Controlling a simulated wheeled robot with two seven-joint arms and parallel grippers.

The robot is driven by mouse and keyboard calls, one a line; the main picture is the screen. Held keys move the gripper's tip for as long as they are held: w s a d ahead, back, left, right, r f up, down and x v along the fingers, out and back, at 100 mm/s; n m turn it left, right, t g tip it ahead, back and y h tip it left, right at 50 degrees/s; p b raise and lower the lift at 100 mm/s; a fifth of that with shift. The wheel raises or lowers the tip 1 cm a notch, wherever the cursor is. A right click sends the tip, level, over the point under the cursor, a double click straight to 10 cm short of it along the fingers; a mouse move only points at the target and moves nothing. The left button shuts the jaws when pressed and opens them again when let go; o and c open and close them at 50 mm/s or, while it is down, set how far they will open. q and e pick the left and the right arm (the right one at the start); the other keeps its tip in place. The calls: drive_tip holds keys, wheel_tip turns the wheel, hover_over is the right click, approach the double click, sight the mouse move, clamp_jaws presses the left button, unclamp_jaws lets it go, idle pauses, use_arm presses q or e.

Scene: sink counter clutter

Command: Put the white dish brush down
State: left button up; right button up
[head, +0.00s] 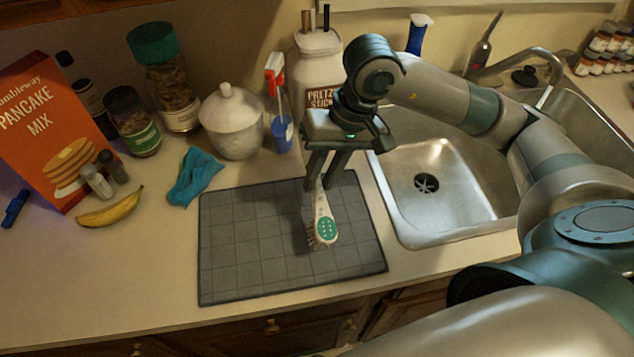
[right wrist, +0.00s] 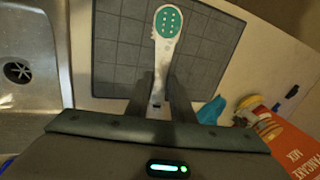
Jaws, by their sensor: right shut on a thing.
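The white dish brush (head: 322,217) has a green patch with white dots and bristles at its lower end. My right gripper (head: 318,187) is shut on its handle, over the grey gridded drying mat (head: 235,270). The brush (right wrist: 166,35) also shows between the fingers of the right gripper (right wrist: 158,100) in the right wrist view, with the mat (right wrist: 115,50) behind it. I cannot tell whether the brush touches the mat. My left gripper is not in view.
The sink basin (head: 455,190) lies right of the mat. A teal cloth (head: 194,177), banana (head: 110,208), white lidded jar (head: 233,122), spray bottle (head: 280,110) and pretzel jar (head: 318,65) stand or lie behind and left. The mat's left side is clear.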

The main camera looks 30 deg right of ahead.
sight(321, 184)
drive_tip(key=shift+a+f, duration=0.25)
drive_tip(key=shift+a, duration=0.1)
drive_tip(key=shift+w, duration=0.1)
drive_tip(key=shift+f, duration=0.1)
drive_tip(key=shift+f+p, duration=0.75)
drive_tip(key=shift+f, duration=0.2)
drive_tip(key=shift+f+p, duration=0.35)
drive_tip(key=shift+f, duration=0.55)
drive_tip(key=shift+f, duration=0.15)
